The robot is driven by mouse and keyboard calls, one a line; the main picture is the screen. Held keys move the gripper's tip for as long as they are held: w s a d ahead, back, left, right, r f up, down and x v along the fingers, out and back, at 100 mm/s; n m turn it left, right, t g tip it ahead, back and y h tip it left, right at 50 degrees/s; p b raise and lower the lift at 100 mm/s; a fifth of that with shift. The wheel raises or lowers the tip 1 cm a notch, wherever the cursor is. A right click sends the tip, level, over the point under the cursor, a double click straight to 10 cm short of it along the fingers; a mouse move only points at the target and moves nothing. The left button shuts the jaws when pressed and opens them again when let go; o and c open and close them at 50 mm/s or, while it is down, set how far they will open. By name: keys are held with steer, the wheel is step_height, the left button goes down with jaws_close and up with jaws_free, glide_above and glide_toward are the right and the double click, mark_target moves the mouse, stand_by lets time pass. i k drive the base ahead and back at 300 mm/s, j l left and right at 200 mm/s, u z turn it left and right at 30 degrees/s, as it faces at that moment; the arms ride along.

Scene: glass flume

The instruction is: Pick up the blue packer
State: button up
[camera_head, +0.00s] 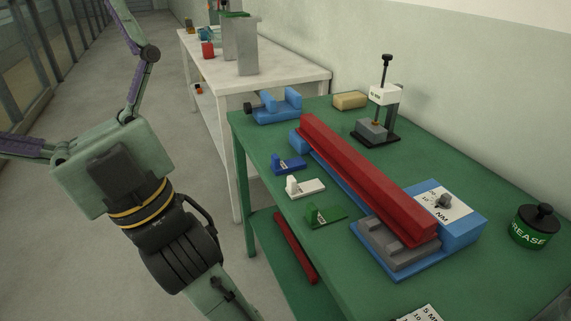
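The blue packer (284,168) is a small dark-blue piece with a pale label, lying near the left edge of the green bench (352,279). A white packer (309,188) and a green packer (328,217) lie nearer to me in a row with it. My gripper (62,80) is at the left of the picture, over the floor and clear of the bench. Its two fingers are spread wide, with their ends cut off by the picture edges. Nothing shows between them.
A long red bar (362,178) lies on a blue fixture (463,229) right of the packers. A blue vise (277,107) stands behind them. A gauge stand (384,97), tan block (350,100) and grease tin (533,228) are also on the bench. A white table (279,80) stands beyond.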

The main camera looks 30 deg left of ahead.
mark_target(280, 168)
steer(key=j+z, duration=0.15)
steer(key=j, duration=0.45)
steer(key=j+z, duration=0.1)
steer(key=j, duration=0.5)
steer(key=j+z, duration=0.15)
steer(key=j, duration=0.45)
steer(key=k+j+z, duration=0.15)
steer(key=j, duration=0.45)
steer(key=k+j+z, duration=0.1)
steer(key=j, duration=0.45)
steer(key=i, duration=0.5)
